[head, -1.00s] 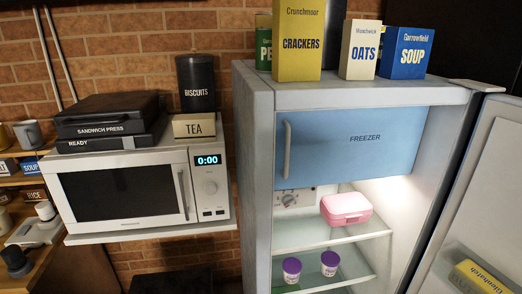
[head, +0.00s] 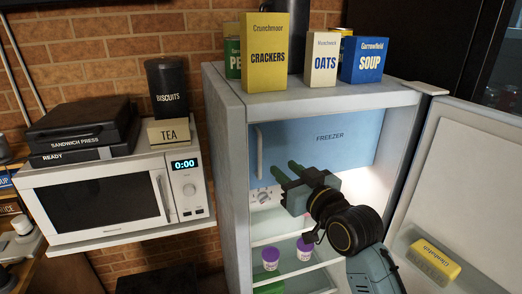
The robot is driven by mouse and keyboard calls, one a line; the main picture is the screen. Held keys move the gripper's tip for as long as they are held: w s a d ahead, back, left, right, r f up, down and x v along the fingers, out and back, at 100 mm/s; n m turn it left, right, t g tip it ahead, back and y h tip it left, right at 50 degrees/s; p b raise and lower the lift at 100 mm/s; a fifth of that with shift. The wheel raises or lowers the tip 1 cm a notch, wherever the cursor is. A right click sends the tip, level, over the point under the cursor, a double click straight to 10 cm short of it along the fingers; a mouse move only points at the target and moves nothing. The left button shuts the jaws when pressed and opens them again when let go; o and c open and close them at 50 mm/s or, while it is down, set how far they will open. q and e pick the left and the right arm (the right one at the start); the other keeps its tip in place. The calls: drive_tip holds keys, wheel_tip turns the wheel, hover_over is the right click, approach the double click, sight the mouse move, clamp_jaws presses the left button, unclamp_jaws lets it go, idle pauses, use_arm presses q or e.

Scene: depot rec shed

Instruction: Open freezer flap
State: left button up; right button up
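The freezer flap (head: 335,138) is a blue panel marked FREEZER at the top inside the open fridge. It is closed, with an upright grey handle (head: 260,152) at its left end. My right gripper (head: 287,168) is in front of the fridge opening, below and to the right of the handle. Its two green fingers point up and left, with a gap between them and nothing held. It seems apart from the handle. My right gripper and arm hide the lower middle of the flap and the pink box on the shelf. My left gripper is not in view.
The fridge door (head: 465,190) stands open at the right, with a yellow pack (head: 435,260) in its rack. Purple-lidded tubs (head: 271,259) stand on a lower shelf. Boxes such as the crackers (head: 265,60) stand on the fridge top. A microwave (head: 105,205) is at the left.

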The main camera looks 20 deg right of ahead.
drive_tip(key=p, duration=0.1)
approach(264, 152)
drive_tip(key=w+a+r, duration=0.1)
drive_tip(key=w+a, duration=0.1)
drive_tip(key=w+a+r, duration=0.1)
drive_tip(key=w+r, duration=0.1)
drive_tip(key=shift+a+r, duration=0.2)
drive_tip(key=shift+a, duration=0.2)
clamp_jaws()
